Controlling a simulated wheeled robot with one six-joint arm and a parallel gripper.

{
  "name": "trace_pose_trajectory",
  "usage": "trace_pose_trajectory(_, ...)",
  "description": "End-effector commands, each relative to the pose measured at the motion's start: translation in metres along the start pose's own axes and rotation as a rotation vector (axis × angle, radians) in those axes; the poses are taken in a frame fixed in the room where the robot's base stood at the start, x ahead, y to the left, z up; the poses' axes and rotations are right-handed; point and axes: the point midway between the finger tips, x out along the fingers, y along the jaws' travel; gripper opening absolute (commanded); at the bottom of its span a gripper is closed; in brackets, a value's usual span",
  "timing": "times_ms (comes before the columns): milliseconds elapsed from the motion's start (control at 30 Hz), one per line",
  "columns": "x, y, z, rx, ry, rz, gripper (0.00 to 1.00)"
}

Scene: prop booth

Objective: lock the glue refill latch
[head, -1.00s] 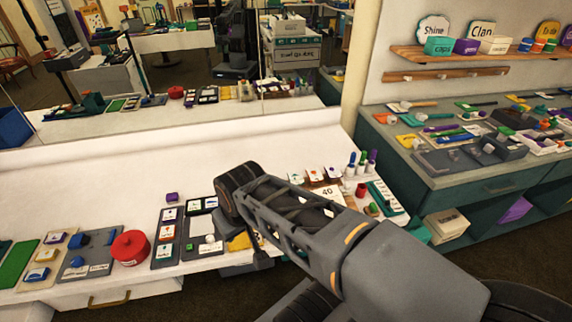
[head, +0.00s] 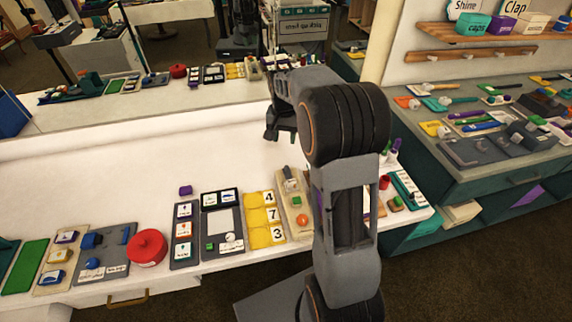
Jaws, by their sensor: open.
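I cannot pick out the glue refill latch for certain, as the small labels are unreadable. One candidate is a grey board with blue fittings (head: 112,263) and a white label, at the left of the white table. Whether either is locked cannot be told. My gripper (head: 279,137) is open and empty, raised above the back of the table, apart from the boards. My arm hides part of the table's right side.
A red round pot (head: 147,247) stands right of the blue-fitted board. A yellow number board (head: 265,219) lies beside the beige board. A mirror backs the white table (head: 110,190), whose rear strip is clear. A teal counter (head: 470,175) with several boards stands right.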

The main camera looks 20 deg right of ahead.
Motion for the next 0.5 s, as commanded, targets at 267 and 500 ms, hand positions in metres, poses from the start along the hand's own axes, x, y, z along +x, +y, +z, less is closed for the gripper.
trace_pose_trajectory(267,0.032,0.0,-0.013,0.04,-0.02,0.012,0.44)
trace_pose_trajectory(500,0.079,0.001,-0.011,0.037,-0.021,0.012,0.44)
